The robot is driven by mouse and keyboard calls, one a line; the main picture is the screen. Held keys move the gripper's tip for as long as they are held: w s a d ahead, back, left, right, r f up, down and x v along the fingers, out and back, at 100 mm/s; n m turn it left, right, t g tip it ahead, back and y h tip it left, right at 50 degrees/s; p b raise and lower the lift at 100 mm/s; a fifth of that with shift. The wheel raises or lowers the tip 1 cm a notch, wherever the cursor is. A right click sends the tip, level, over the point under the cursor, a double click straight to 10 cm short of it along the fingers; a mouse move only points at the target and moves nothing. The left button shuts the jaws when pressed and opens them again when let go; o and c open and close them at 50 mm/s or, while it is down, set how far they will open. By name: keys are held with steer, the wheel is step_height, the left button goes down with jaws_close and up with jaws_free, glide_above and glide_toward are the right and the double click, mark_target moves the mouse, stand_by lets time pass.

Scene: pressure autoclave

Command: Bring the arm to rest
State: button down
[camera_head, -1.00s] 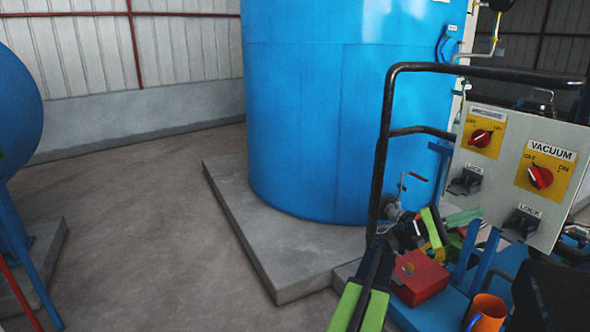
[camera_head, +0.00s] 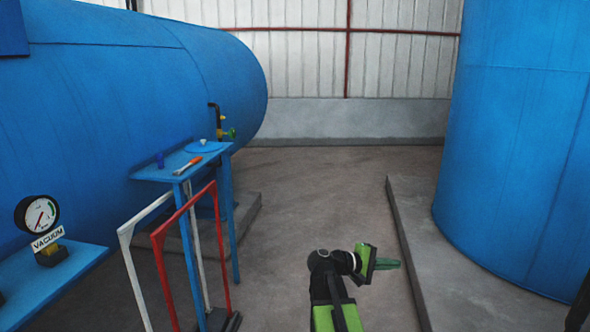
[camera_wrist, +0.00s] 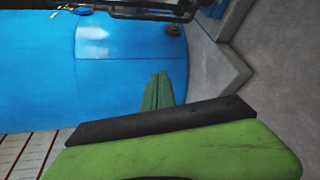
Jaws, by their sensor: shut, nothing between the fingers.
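My arm is green and black and shows at the bottom of the head view, over open floor. My gripper (camera_head: 388,264) is at its end, with green fingers pointing right toward the concrete plinth. The fingers are shut with nothing between them. In the wrist view my gripper (camera_wrist: 158,90) shows as two fingers side by side, pointing up the picture toward the blue upright tank (camera_wrist: 130,50). It appears apart from the tank.
The blue upright tank (camera_head: 520,150) stands on a concrete plinth (camera_head: 410,225) at right. At left are a blue horizontal vessel (camera_head: 130,110), a small blue table (camera_head: 185,162) with tools, red and white frames (camera_head: 165,235), and a vacuum gauge (camera_head: 37,215). The middle floor (camera_head: 310,190) is clear.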

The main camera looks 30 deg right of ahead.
steer(key=w+a+f+n+t+y, duration=0.1)
steer(key=w+a+f+y, duration=0.2)
steer(key=a, duration=0.6)
steer(key=w+a+f+t+y, duration=0.1)
steer(key=w+a+f+t, duration=0.1)
steer(key=a+f, duration=0.45)
steer(key=w+a+f+n+t+y, duration=0.1)
steer(key=w+a+f+y, duration=0.15)
steer(key=a, duration=0.75)
steer(key=s+a+f+m+y, duration=0.1)
steer(key=s+a+f+y, duration=0.2)
steer(key=a, duration=0.7)
steer(key=a+f+m+y, duration=0.1)
steer(key=a+f+y, duration=0.3)
steer(key=a, duration=0.6)
step_height(320, 180, up, 25)
steer(key=y+p, duration=0.1)
steer(key=p, duration=2.3)
steer(key=shift+r+m+g, duration=0.15)
steer(key=shift+m+g, duration=0.15)
